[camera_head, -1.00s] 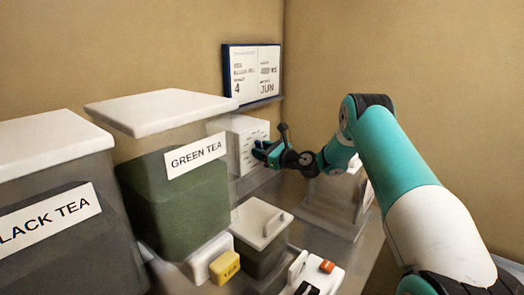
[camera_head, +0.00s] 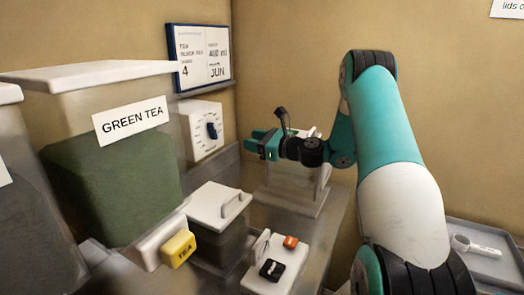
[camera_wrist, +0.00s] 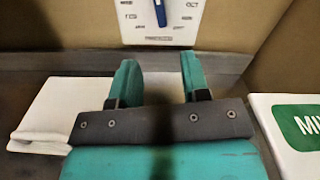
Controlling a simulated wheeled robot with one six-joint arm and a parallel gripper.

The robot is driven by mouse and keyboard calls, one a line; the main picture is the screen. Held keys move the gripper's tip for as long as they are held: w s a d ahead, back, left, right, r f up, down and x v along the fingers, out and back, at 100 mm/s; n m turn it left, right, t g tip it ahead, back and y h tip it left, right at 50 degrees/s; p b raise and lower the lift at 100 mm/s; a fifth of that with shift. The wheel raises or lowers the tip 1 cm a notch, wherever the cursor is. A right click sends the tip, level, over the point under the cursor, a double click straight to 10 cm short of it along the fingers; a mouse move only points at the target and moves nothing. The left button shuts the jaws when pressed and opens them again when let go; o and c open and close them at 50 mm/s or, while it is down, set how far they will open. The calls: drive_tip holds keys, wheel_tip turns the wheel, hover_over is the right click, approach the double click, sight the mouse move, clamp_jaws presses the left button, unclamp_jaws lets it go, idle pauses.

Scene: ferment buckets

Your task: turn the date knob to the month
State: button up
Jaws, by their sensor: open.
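The date knob (camera_head: 212,130) is a dark blue pointer on a white dial box (camera_head: 203,130) standing against the back wall. In the wrist view the blue knob (camera_wrist: 160,12) shows at the top edge, with the white dial face (camera_wrist: 180,36) and its month labels partly cut off. A blue-framed board (camera_head: 200,57) above the box reads 4 and JUN. My gripper (camera_head: 258,145) is to the right of and in front of the dial box, apart from the knob. In the wrist view my gripper (camera_wrist: 155,80) has its two teal fingers spread, with nothing between them.
The green tea bin (camera_head: 110,160) stands left of the dial box. A tray with a scoop (camera_head: 480,247) lies at right.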

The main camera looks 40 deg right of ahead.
drive_tip(key=b+v, duration=0.1)
drive_tip(key=v, duration=0.1)
drive_tip(key=shift+s+d+b, duration=0.1)
drive_tip(key=shift+s+b, duration=0.25)
drive_tip(key=shift+b, duration=0.05)
idle(0.3)
